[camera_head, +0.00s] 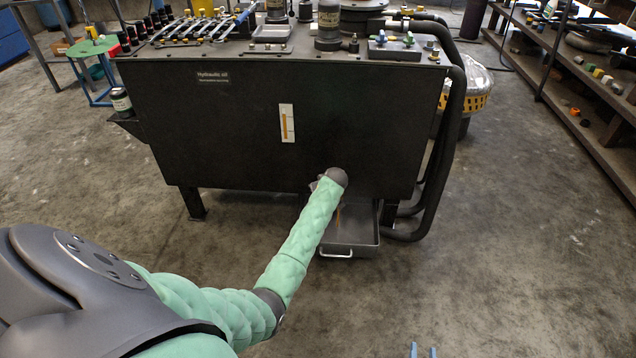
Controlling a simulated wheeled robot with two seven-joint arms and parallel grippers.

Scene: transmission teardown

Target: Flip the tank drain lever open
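The dark hydraulic oil tank (240,130) stands ahead, with a white and amber level strip (287,123) on its front. My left arm reaches to the tank's lower front; its wrist end covers the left gripper and the spot in front of it. I cannot make out the drain lever, nor whether the gripper touches it. A grey metal tray (352,239) with a handle sits under the tank's front edge. A thin amber streak (337,218) shows over the tray beside my forearm.
Thick black hoses (449,150) run down the tank's right side to the floor. Tools and fittings crowd the tank top. A shelf rack (590,95) stands at the right, and a small blue-framed stand (95,72) at the left. The concrete floor in front is clear.

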